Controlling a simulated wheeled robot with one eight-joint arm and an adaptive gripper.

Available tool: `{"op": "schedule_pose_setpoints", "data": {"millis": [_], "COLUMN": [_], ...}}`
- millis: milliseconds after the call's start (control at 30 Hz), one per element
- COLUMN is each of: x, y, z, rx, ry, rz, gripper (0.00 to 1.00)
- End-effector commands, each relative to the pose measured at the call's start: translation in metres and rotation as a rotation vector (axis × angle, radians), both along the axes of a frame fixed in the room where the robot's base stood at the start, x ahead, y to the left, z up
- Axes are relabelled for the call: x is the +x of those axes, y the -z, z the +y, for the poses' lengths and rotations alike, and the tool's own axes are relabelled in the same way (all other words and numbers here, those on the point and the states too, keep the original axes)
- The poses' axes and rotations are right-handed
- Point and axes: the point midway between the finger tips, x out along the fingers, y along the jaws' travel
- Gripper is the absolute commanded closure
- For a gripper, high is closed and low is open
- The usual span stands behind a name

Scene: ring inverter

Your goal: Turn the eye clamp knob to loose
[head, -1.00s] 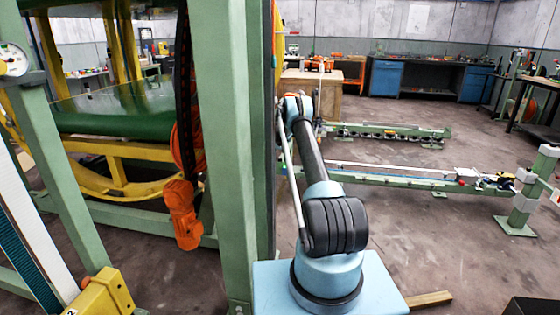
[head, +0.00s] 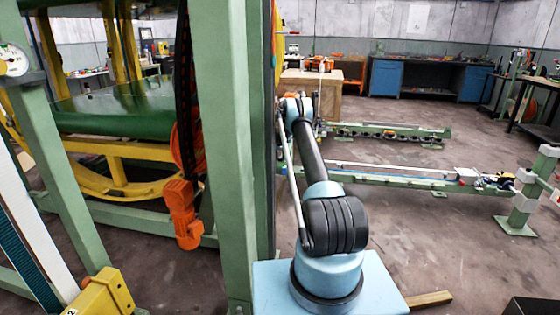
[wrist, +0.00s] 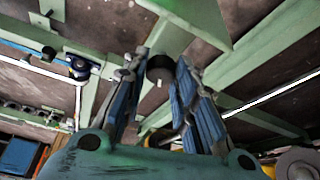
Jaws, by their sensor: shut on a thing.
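In the wrist view a dark round knob (wrist: 160,67) sits between the fingertips, below a green metal bracket. I take it for the eye clamp knob; no marking on it is readable. My gripper (wrist: 159,76) has blue pads on both fingers and is shut on this knob. The pads cover the knob's sides, so how far it is turned cannot be told. In the head view my arm reaches away from me, and its gripper and the knob are hidden or too small to make out.
A tall green post (head: 228,160) stands close to the left of my arm. A long green rail (head: 390,178) lies beyond, right of the arm. An orange motor (head: 181,212) hangs at left. Green beams (wrist: 270,45) surround the gripper.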

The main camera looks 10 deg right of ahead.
Motion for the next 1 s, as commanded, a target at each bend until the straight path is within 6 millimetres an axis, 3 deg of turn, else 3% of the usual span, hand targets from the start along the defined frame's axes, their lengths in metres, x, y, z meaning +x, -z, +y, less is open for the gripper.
{"op": "schedule_pose_setpoints", "data": {"millis": [267,1000], "x": [0.0004,0.0023], "y": [-0.0001,-0.0003], "z": [-0.0021,-0.0044], "rx": [0.0,0.001], "ry": [-0.143,-0.758], "rz": [-0.001,-0.002], "gripper": [0.98,0.98]}}
